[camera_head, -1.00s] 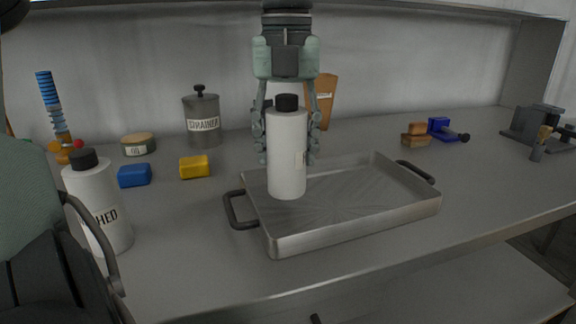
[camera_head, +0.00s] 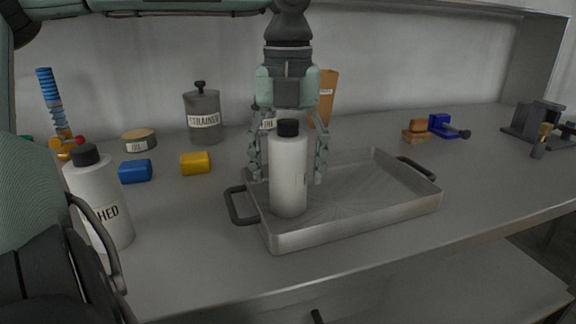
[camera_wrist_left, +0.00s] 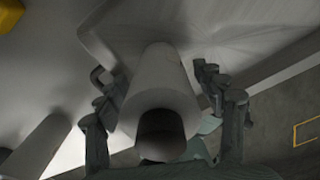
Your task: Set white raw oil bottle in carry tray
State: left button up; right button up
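A white bottle with a black cap (camera_head: 289,178) stands upright inside the metal carry tray (camera_head: 350,222), at its left end; its label is turned to the side and unreadable. My left gripper (camera_head: 288,172) reaches down around it from above, with one finger on each side. Gaps show between the fingers and the bottle, so the gripper is open. In the left wrist view the bottle (camera_wrist_left: 160,85) is between the spread fingers (camera_wrist_left: 165,112). My right gripper is not in view.
Another white bottle (camera_head: 100,200), its label ending in "HED", stands at the left. Blue (camera_head: 135,171) and yellow (camera_head: 195,163) blocks, a round tin (camera_head: 138,141) and a strainer canister (camera_head: 203,117) stand behind. The tray's middle and right are empty.

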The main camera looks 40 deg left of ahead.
aim_at(288, 121)
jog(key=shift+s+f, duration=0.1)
pick_arm(q)
jog(key=shift+r, duration=0.3)
notch_tip(288, 121, up, 11)
jog(key=shift+r, duration=0.3)
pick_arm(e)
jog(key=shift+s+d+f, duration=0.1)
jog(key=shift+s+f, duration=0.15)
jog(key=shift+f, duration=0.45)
pick_arm(q)
jog(key=shift+d, duration=0.1)
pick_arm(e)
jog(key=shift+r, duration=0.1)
